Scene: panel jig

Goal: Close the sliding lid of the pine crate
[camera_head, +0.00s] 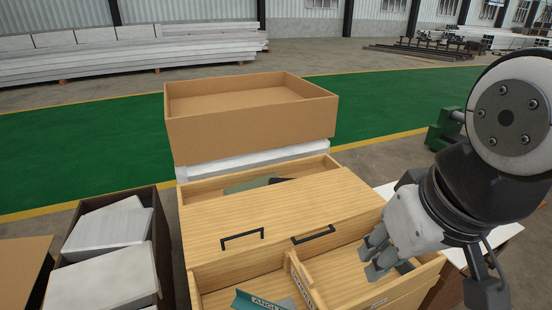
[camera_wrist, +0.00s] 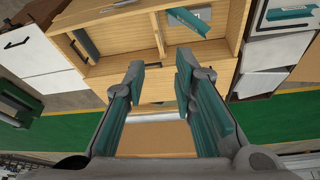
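The pine crate (camera_head: 225,277) stands in front of me. Its flat wooden lid (camera_head: 270,210) covers the middle, with a strip open at the back and compartments open at the front. Two black handles, a left one (camera_head: 242,240) and a right one (camera_head: 313,234), lie near the lid's front edge. My gripper (camera_head: 372,256) is over the crate's right front part, right of the handles and apart from them. In the wrist view my gripper (camera_wrist: 160,72) has its fingers spread with nothing between them. The crate's open compartments (camera_wrist: 120,38) show beyond the fingertips.
A cardboard box (camera_head: 235,125) stands behind the crate. A dark bin of pale blocks (camera_head: 108,245) stands on the left. A teal angle piece (camera_head: 262,302) lies in the front compartment beside a divider (camera_head: 303,280). A white surface (camera_head: 500,236) is on the right.

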